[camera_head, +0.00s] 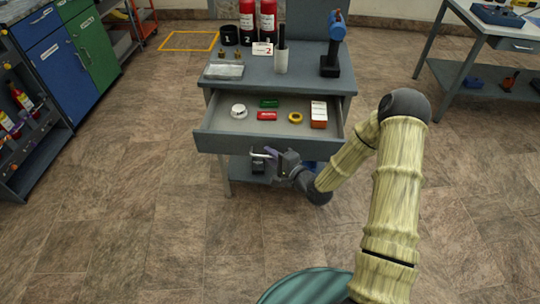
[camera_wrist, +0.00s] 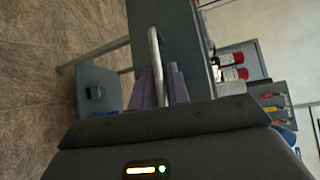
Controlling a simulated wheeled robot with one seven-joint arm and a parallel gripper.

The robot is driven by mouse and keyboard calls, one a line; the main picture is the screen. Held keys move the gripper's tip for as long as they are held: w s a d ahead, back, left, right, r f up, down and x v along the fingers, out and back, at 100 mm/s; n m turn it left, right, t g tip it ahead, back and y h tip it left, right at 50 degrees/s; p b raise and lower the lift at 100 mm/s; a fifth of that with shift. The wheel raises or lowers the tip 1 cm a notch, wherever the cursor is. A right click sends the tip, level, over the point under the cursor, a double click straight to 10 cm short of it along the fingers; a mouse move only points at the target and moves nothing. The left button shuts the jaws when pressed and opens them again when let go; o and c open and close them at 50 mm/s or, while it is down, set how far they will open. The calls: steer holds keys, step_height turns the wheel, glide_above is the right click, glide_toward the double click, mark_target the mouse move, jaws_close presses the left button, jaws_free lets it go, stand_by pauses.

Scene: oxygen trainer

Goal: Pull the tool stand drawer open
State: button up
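The grey tool stand (camera_head: 300,78) stands at the upper middle of the head view. Its drawer (camera_head: 222,143) is pulled out toward me, with its inside showing. The drawer's metal bar handle (camera_head: 256,154) is on the front face; it also shows in the wrist view (camera_wrist: 154,48), running down between my fingers. My gripper (camera_head: 272,153) is at the handle, in front of the drawer. In the wrist view its purple fingers (camera_wrist: 163,88) lie close on both sides of the bar and appear closed on it.
In the drawer lie a white round item (camera_head: 239,111), green and red pieces, a yellow ring (camera_head: 295,117) and an orange-white box (camera_head: 319,114). A blue drill (camera_head: 333,45) stands on top. Cabinets (camera_head: 58,65) are left, a bench (camera_head: 490,75) right. The floor in front is clear.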

steer(key=shift+w, duration=0.1)
steer(key=p+v, duration=0.2)
steer(key=v, duration=1.5)
steer(key=shift+p, duration=0.3)
steer(key=shift+f, duration=0.1)
